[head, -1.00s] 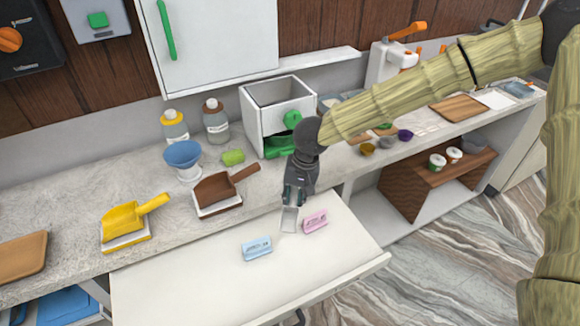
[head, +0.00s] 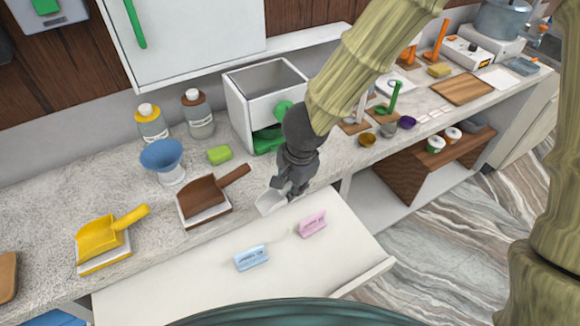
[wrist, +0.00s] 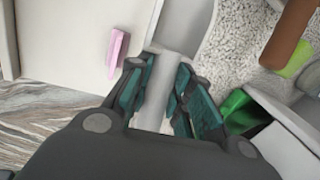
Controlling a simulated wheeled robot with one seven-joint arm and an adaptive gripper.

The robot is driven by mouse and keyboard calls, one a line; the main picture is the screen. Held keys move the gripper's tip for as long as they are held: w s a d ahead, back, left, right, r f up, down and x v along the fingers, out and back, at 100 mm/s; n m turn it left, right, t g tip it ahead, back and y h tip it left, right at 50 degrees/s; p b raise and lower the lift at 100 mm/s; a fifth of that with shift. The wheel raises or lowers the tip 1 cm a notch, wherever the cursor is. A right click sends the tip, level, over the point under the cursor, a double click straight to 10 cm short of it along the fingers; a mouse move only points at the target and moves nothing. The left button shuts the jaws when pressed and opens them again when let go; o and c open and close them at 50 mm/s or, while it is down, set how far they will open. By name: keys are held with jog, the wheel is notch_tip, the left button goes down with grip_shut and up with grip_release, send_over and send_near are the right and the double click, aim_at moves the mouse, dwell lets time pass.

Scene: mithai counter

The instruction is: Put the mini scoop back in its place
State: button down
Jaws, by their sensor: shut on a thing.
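The mini scoop (head: 270,203) is a small pale grey scoop. My gripper (head: 289,188) is shut on it and holds it above the counter's front edge, by the open white drawer. In the wrist view the scoop's light handle (wrist: 158,92) lies between the teal finger pads of my gripper (wrist: 168,100). Its pan reaches past the top edge of that view. A brown scoop (head: 212,195) and a yellow scoop (head: 105,235) each rest on a white base on the counter. An empty place for the mini scoop cannot be made out.
The open drawer (head: 190,285) holds a light blue block (head: 251,257) and a pink block (head: 312,224). A white bin with green parts (head: 240,108), a green block (head: 220,154), a blue funnel (head: 168,157) and two bottles stand behind on the counter.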

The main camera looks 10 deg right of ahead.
jog(key=shift+a, duration=0.1)
jog(key=shift+w, duration=0.1)
jog(key=shift+w+r, duration=0.1)
jog(key=shift+w, duration=0.15)
jog(key=w+d+p, duration=0.2)
jog(key=w, duration=0.2)
jog(key=w+d+f+p, duration=0.1)
jog(key=w+d+p, duration=0.1)
jog(key=w, duration=0.2)
jog(key=w+d+p, duration=0.2)
jog(key=w+d, duration=0.1)
jog(key=w, duration=0.1)
jog(key=shift+w+f, duration=0.15)
jog(key=shift+w, duration=0.25)
jog(key=shift+w+d+f, duration=0.2)
jog(key=shift+w+f, duration=0.2)
jog(key=shift+f, duration=0.1)
jog(key=shift+f+p, duration=0.95)
jog(key=shift+f, duration=0.3)
jog(key=shift+a, duration=0.1)
jog(key=c, duration=1.3)
grip_release()
jog(key=shift+f+b, duration=0.25)
jog(key=shift+b, duration=0.2)
